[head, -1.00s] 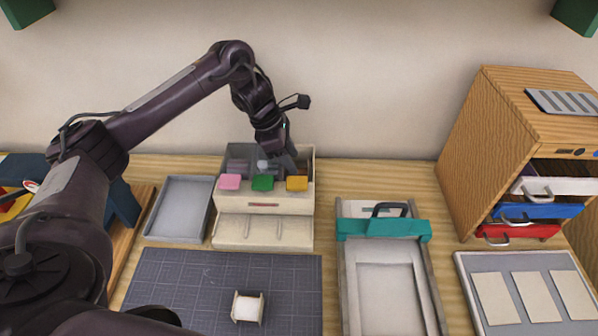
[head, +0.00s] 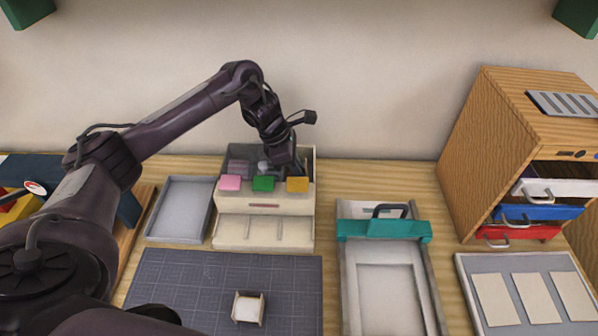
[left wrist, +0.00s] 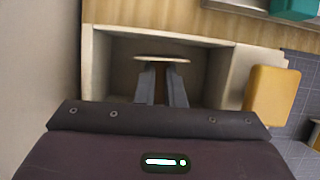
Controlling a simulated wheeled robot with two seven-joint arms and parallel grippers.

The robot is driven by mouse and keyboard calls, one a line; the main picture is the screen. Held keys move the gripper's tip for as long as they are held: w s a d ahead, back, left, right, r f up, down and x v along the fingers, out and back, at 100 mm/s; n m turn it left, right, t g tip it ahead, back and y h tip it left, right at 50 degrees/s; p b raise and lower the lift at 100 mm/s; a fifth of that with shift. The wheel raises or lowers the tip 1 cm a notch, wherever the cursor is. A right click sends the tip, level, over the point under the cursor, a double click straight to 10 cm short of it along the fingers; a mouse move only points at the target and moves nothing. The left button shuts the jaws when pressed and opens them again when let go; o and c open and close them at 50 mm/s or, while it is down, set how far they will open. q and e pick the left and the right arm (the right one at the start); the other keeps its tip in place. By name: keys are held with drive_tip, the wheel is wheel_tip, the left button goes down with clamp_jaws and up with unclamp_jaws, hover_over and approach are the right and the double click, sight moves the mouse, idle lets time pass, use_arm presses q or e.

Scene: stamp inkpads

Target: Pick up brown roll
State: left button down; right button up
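The stamp box (head: 262,230) has pink (head: 230,183), green (head: 263,184) and yellow (head: 297,184) tabs along its front edge. My left gripper (head: 284,168) points down into the compartment behind the yellow tab. In the left wrist view, both fingers (left wrist: 162,82) reach into that compartment, a narrow gap between them. A thin tan disc edge (left wrist: 162,57), likely the end of the brown roll, lies at the fingertips. Whether they grip it cannot be told. The rest of the roll is hidden. The yellow tab (left wrist: 272,95) is close on the right. My right gripper is out of view.
A grey tray (head: 180,208) stands left of the box. A white roll in a holder (head: 248,307) sits on the dark cutting mat (head: 200,285). A frame with a teal bar (head: 383,229) and a wooden drawer cabinet (head: 500,120) stand to the right.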

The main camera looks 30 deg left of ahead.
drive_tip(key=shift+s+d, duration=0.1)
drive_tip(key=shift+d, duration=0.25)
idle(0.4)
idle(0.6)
